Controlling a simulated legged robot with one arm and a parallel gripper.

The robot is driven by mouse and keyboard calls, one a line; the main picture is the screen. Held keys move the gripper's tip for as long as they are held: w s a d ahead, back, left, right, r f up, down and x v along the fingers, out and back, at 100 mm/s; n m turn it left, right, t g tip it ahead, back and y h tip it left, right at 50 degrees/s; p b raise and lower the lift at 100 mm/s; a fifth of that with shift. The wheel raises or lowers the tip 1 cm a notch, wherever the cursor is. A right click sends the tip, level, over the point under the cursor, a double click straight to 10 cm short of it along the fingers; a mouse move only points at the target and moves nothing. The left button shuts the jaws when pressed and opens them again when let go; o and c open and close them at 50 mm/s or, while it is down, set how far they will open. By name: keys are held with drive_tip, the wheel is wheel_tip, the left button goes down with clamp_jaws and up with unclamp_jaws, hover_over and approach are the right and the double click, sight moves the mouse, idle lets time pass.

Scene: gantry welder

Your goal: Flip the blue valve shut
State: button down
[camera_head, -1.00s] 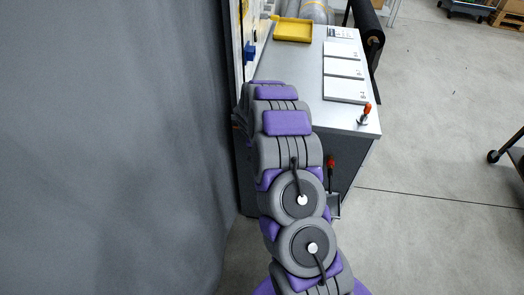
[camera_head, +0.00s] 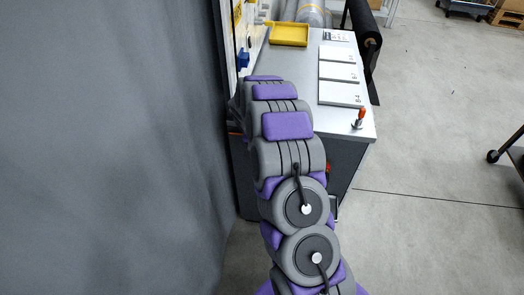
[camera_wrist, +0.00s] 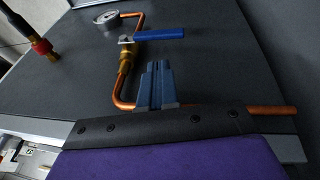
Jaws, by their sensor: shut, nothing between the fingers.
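The blue valve handle (camera_wrist: 160,34) shows at the top of the wrist view, sticking out to the right from a brass valve body (camera_wrist: 127,56). The body sits on a bent copper pipe (camera_wrist: 123,88) against a dark grey panel. My gripper (camera_wrist: 157,66) is shut and empty, its blue-grey fingers just below the handle in the picture. I cannot tell whether the fingertips touch the valve. In the head view my own arm hides the gripper and the valve.
The bench (camera_head: 290,68) carries a yellow tray (camera_head: 289,34) and a red-handled clamp (camera_head: 359,119). A grey curtain (camera_head: 110,150) fills the left side; open floor lies right.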

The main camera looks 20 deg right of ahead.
drive_tip(key=p+v, duration=0.1)
drive_tip(key=v, duration=0.9)
drive_tip(key=s+a+r+n+g, duration=0.1)
drive_tip(key=s+a+r, duration=0.1)
drive_tip(key=s+r, duration=0.3)
drive_tip(key=s+a+r+n+y, duration=0.1)
drive_tip(key=s+a+r, duration=0.25)
drive_tip(key=s, duration=0.35)
drive_tip(key=s+a+r+n+g, duration=0.1)
drive_tip(key=s+r, duration=0.3)
drive_tip(key=s, duration=0.2)
drive_tip(key=s+a+r+n+y, duration=0.1)
drive_tip(key=s+a+r, duration=0.1)
drive_tip(key=s, duration=1.1)
drive_tip(key=s+a+r+n+g+y, duration=0.1)
drive_tip(key=s+a, duration=0.4)
drive_tip(key=s, duration=0.8)
drive_tip(key=shift+s+r+n+g, duration=0.2)
drive_tip(key=shift+r+n+g, duration=0.1)
drive_tip(key=shift+r+n, duration=0.4)
